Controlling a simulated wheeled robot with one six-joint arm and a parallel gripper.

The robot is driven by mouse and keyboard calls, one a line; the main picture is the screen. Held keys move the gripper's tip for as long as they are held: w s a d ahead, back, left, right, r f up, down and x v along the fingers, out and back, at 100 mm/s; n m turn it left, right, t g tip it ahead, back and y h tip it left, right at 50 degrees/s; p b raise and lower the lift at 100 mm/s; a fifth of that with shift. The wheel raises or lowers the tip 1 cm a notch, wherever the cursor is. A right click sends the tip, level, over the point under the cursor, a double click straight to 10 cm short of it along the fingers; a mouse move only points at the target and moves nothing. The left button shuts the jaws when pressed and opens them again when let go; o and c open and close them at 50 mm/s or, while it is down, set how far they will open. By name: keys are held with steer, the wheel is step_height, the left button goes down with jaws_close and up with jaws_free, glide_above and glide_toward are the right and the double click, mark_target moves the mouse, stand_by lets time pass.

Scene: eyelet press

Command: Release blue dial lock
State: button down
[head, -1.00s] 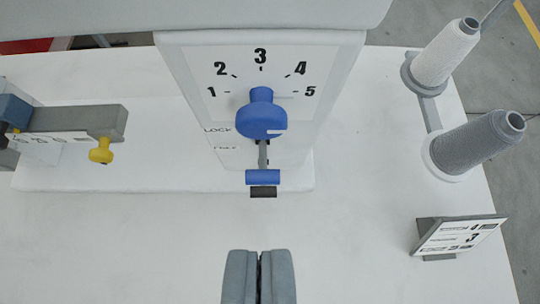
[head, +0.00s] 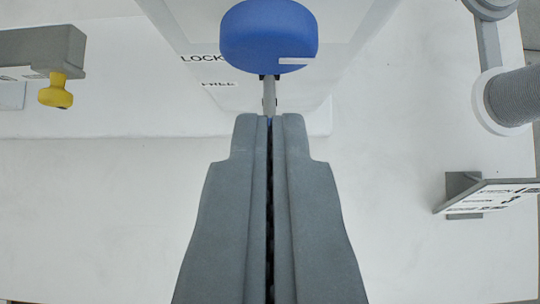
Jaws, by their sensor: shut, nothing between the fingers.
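The blue dial (head: 268,35) is at the top middle of the head view, with a white mark at its lower right. Below it a thin grey lever stem (head: 268,92) runs down the white panel, beside the printed words LOCK and FREE. My gripper (head: 268,120) is shut and empty, its tips at the lower end of the stem.
A grey arm with a yellow knob (head: 56,92) is at the upper left. A grey thread cone (head: 520,95) on its stand is at the right edge, with a tilted sign card (head: 490,196) below it.

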mark_target(269, 104)
steer(key=shift+w+f, duration=0.25)
steer(key=shift+f, duration=0.7)
steer(key=shift+w+f, duration=0.3)
steer(key=shift+f, duration=0.7)
steer(key=shift+w+f, duration=0.25)
steer(key=shift+f, duration=0.7)
steer(key=shift+s, duration=0.1)
steer(key=shift+s+f+t, duration=0.1)
steer(key=shift+f+t, duration=0.1)
steer(key=shift+t, duration=0.1)
steer(key=shift+s+f+t, duration=0.3)
steer(key=shift+f+t, duration=0.2)
steer(key=shift+t, duration=0.3)
steer(key=f, duration=0.1)
steer(key=s+f, duration=0.1)
steer(key=f, duration=0.1)
steer(key=shift+f+t, duration=0.25)
steer(key=shift+t, duration=0.15)
steer(key=shift+r, duration=0.1)
